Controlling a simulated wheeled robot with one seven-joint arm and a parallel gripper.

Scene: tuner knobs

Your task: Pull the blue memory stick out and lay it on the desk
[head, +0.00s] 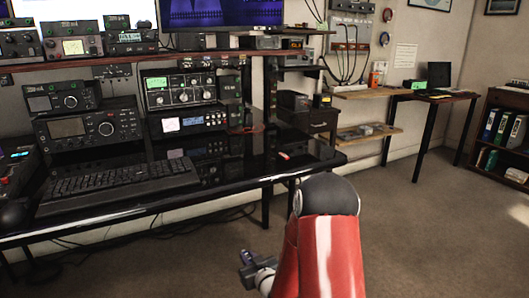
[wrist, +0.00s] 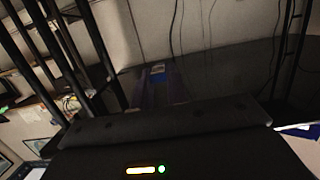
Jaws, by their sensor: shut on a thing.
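My gripper (head: 246,258) is low in front of the black desk (head: 130,208), apart from it, over the carpet in the head view. It is shut on a small blue thing with a pale end, which I take to be the blue memory stick (wrist: 157,71), between the fingertips in the wrist view. In the head view the stick is too small and dark to make out clearly. The wrist view is dim, and the gripper body hides the lower part of it.
A keyboard (head: 118,184) lies along the desk's front left, with several radios behind it. The glossy desk top right of the keyboard has some bare room. Desk legs and hanging cables stand near my gripper. A side table (head: 445,97) and bookshelf (head: 500,135) are at the right.

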